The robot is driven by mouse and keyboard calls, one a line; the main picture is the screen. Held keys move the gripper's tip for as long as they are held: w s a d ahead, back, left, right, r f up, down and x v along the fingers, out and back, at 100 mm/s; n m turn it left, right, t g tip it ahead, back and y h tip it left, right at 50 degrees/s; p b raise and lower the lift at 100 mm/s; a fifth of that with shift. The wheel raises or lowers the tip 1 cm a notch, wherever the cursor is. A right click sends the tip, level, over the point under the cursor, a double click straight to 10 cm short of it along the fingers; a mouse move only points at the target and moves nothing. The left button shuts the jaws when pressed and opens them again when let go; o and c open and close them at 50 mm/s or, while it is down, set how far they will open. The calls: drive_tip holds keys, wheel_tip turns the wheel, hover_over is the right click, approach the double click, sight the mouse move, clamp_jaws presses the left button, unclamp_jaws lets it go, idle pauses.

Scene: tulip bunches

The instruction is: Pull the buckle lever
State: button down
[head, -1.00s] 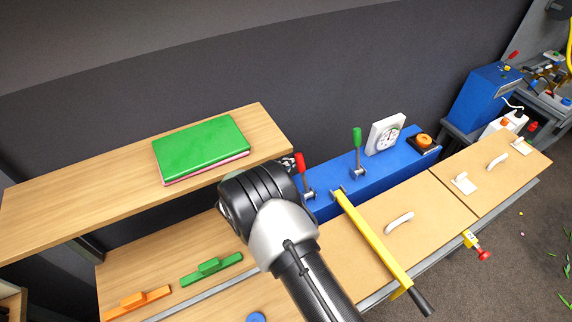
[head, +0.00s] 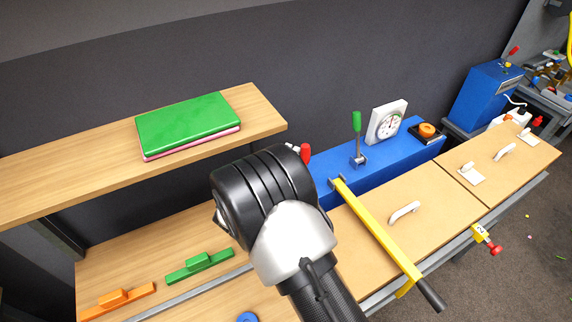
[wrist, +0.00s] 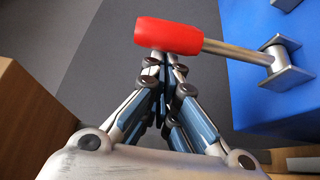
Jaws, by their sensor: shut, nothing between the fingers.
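A red-handled lever on the blue box shows in the head view (head: 305,154), mostly hidden by my arm. In the wrist view its red grip (wrist: 168,36) lies across the top, just beyond my fingertips, with a metal shaft running right to a bracket on the blue box. My gripper (wrist: 163,62) is shut and empty, its fingertips at the grip's lower edge; I cannot tell whether they touch. In the head view my gripper is hidden behind my wrist. A green-handled lever (head: 357,130) stands upright on the blue box. No lever is marked as the buckle lever.
The blue box (head: 385,158) also carries a white dial (head: 386,122) and an orange button (head: 427,131). A yellow bar (head: 380,235) with a black grip crosses the wooden panel in front. A shelf (head: 60,165) with a green book (head: 188,124) is at left.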

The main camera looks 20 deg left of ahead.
sight(306, 158)
drive_tip(key=s+d+m+b, duration=0.1)
drive_tip(key=b, duration=0.2)
drive_tip(key=s+d+m+t+b, duration=0.1)
drive_tip(key=d+m+b, duration=0.1)
drive_tip(key=b, duration=0.2)
drive_tip(key=s+d+m+t+h+b, duration=0.1)
drive_tip(key=m+b, duration=0.1)
drive_tip(key=b, duration=0.2)
drive_tip(key=shift+s+d+f, duration=0.15)
drive_tip(key=shift+s+f, duration=0.05)
drive_tip(key=shift+s, duration=0.1)
drive_tip(key=shift+s+d+h+b, duration=0.3)
drive_tip(key=shift+s+d+b, duration=0.3)
drive_tip(key=shift+b, duration=0.7)
drive_tip(key=shift+d, duration=0.1)
drive_tip(key=v, duration=1.2)
drive_tip(key=shift+t, duration=0.3)
drive_tip(key=shift+w, duration=0.1)
